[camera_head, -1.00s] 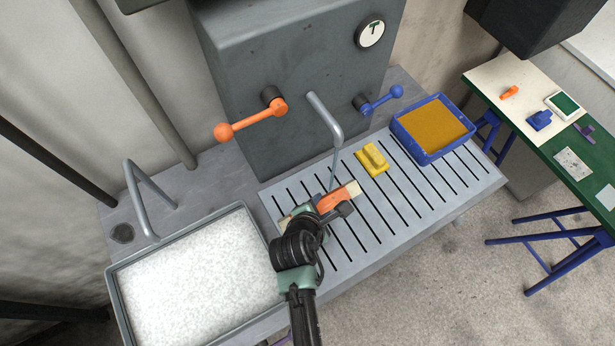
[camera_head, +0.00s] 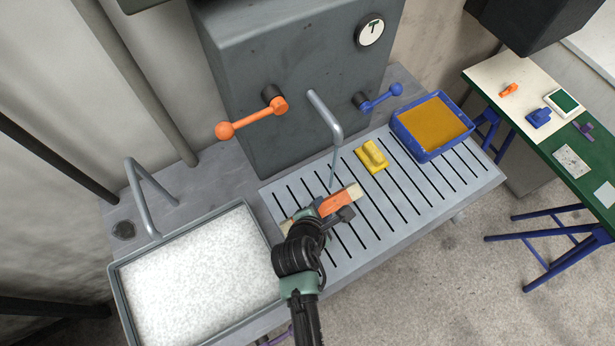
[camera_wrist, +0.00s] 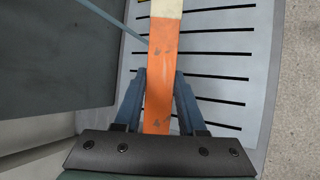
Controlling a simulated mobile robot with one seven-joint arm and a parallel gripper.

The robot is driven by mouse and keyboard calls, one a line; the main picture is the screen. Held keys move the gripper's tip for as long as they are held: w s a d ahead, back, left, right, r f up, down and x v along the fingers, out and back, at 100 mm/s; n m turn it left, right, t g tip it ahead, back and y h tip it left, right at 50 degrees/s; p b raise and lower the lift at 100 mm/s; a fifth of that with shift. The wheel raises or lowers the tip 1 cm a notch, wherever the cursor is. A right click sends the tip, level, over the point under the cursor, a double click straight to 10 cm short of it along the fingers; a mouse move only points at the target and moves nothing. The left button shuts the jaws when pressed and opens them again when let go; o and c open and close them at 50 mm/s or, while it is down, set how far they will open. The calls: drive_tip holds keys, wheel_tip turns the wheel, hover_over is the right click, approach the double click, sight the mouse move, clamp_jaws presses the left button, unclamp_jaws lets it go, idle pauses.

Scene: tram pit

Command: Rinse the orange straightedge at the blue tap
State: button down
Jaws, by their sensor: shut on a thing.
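The orange straightedge (camera_head: 335,203) has pale cream ends. My gripper (camera_head: 328,211) is shut on it and holds it above the slotted drainboard, below the grey spout (camera_head: 327,115). In the wrist view the straightedge (camera_wrist: 160,70) runs lengthwise between the two fingers. A thin water stream (camera_head: 333,170) falls from the spout to the straightedge's far edge. In the wrist view the stream (camera_wrist: 115,22) meets its left edge near the cream end. The blue tap lever (camera_head: 381,97) is right of the spout. An orange lever (camera_head: 252,119) is on the left.
A yellow block-like tool (camera_head: 372,157) and a blue tray (camera_head: 433,155) with orange-brown contents are on the slotted drainboard (camera_head: 430,186). A basin (camera_head: 115,276) of white foamy or grainy material is at left. A green-and-cream table (camera_head: 500,80) with small items is at right.

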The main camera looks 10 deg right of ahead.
drive_tip(key=shift+r, duration=0.1)
idle(0.4)
drive_tip(key=s+r+p, duration=0.4)
drive_tip(key=s+p, duration=0.1)
drive_tip(key=p, duration=0.1)
drive_tip(key=shift+d, duration=0.15)
drive_tip(key=shift+f, duration=0.1)
idle(0.8)
